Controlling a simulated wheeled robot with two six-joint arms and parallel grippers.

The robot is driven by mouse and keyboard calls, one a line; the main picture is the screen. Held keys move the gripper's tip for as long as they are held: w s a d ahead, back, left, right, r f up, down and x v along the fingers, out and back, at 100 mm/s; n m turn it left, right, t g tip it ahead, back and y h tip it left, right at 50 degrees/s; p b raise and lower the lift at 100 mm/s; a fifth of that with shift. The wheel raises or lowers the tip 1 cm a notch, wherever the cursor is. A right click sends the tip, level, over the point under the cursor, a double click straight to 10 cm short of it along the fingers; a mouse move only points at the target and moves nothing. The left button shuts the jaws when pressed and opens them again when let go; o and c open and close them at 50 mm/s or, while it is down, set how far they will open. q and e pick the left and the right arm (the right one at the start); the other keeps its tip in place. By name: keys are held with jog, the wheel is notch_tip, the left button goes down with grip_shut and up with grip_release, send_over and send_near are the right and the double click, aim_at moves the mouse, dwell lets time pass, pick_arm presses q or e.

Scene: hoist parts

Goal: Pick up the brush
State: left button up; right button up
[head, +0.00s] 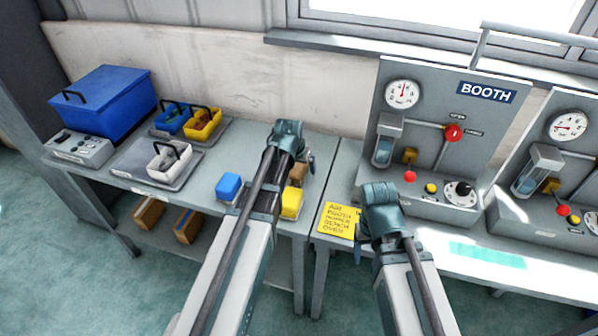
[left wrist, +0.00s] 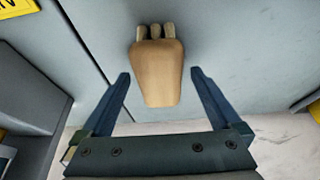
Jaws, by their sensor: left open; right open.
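The brush, a tan wooden block with pale tufts at one end, lies on the grey bench top. It shows in the left wrist view (left wrist: 157,75) and, partly hidden by my left arm, in the head view (head: 298,173). My left gripper (head: 293,152) is over the right part of the left bench. Its two blue fingers are open, one on each side of the brush's block end in the left wrist view, with gaps on both sides. My right gripper (head: 372,228) is open and empty at the front of the booth bench, beside the yellow note.
A blue block (head: 229,186) and a yellow block (head: 292,203) lie close to my left arm. Trays with small bins (head: 170,158) and a blue toolbox (head: 103,100) stand further left. The yellow note (head: 338,219) and booth panel (head: 440,140) are to the right.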

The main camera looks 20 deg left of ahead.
aim_at(299, 165)
pick_arm(q)
jog(key=c, duration=1.5)
notch_tip(299, 165, up, 11)
jog(key=p, duration=1)
jog(key=shift+f+p, duration=0.2)
jog(key=shift+p, duration=0.1)
jog(key=shift+f, duration=0.1)
jog(key=o, duration=0.9)
jog(key=c, duration=0.7)
